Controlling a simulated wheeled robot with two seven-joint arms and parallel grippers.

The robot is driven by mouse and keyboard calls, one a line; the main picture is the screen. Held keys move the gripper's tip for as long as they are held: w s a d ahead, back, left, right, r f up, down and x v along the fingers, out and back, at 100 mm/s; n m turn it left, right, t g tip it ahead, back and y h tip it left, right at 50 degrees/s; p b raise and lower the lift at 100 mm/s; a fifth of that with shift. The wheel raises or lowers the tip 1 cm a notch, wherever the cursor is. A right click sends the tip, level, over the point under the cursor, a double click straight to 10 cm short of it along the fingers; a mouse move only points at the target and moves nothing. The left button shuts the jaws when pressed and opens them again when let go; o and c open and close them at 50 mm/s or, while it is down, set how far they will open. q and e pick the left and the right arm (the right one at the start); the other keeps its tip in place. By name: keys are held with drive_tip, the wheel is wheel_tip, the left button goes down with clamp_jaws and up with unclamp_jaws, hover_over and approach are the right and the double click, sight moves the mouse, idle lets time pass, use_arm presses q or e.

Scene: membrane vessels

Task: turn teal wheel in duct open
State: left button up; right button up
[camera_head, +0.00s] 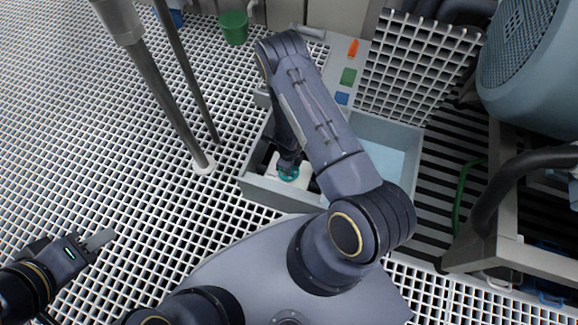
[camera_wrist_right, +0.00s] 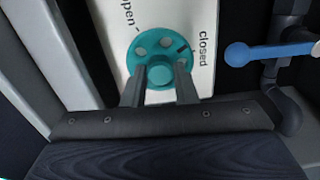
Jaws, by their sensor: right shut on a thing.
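The teal wheel (camera_wrist_right: 160,60) sits on a white plate (camera_wrist_right: 110,50) lettered "open" on the left and "closed" on the right in the right wrist view. A dark mark on the wheel lies toward the "closed" lettering. My right gripper (camera_wrist_right: 162,85) is shut on the wheel, its two fingers on either side of the hub. In the head view, the right arm reaches down into the grey duct (camera_head: 262,190), and a little of the teal wheel (camera_head: 288,174) shows below the gripper. My left gripper (camera_head: 100,240) is over the floor grating at the lower left, away from the duct; its finger gap is unclear.
A blue-handled valve (camera_wrist_right: 240,54) is right of the wheel. A lifted grating panel (camera_head: 415,60) stands behind the duct. A green bucket (camera_head: 234,27) stands at the back. Two poles rise left of the duct. A large blue-grey machine (camera_head: 535,70) is at right.

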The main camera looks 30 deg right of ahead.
drive_tip(key=n, duration=0.4)
drive_tip(key=shift+n+b, duration=0.3)
drive_tip(key=n, duration=0.4)
drive_tip(key=shift+w+n+b, duration=0.1)
drive_tip(key=shift+n+b, duration=0.2)
drive_tip(key=n, duration=0.4)
drive_tip(key=shift+n+b, duration=0.3)
drive_tip(key=shift+n, duration=2)
drive_tip(key=shift+b, duration=0.3)
drive_tip(key=o, duration=1)
drive_tip(key=shift+r, duration=0.15)
